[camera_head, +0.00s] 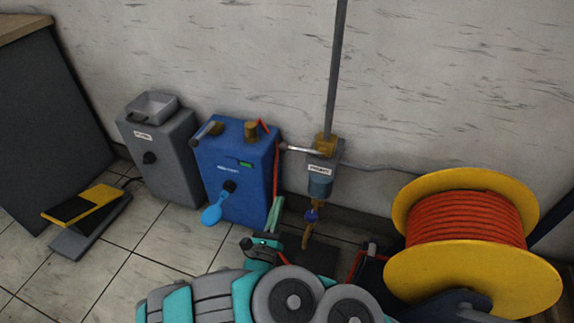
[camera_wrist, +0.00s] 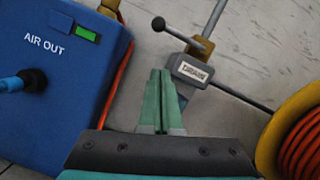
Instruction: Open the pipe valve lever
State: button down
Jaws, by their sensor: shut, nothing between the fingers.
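The pipe valve lever (camera_head: 300,149) is a thin metal handle with a dark round knob. It sticks out to the left from the brass valve body (camera_head: 326,144), crosswise to the upright grey pipe (camera_head: 336,70). The lever also shows in the wrist view (camera_wrist: 178,34), above my gripper (camera_wrist: 160,72). My gripper's green fingers are pressed together and empty, pointing toward the valve's grey labelled block (camera_wrist: 187,71). They are apart from the lever, with the tips below it. In the head view my gripper (camera_head: 277,203) is beside the blue box, below the lever's knob end.
A blue box (camera_head: 230,165) with a light-blue nozzle stands close left of my gripper. A grey box (camera_head: 165,155) is farther left, with a yellow-black pedal (camera_head: 85,208) on the floor. A yellow reel (camera_head: 420,275) of red hose stands right. A red hose (camera_wrist: 118,80) runs beside the blue box.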

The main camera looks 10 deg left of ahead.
aim_at(302, 150)
jog(key=shift+s+a+f, duration=0.15)
jog(key=shift+a+f, duration=0.05)
jog(key=shift+f, duration=0.1)
jog(key=r+x, duration=0.2)
jog(key=x, duration=1.1)
jog(key=shift+s+a+r, duration=0.3)
jog(key=shift+s+a, duration=0.1)
jog(key=shift+a, duration=0.3)
jog(key=shift+a+r, duration=0.1)
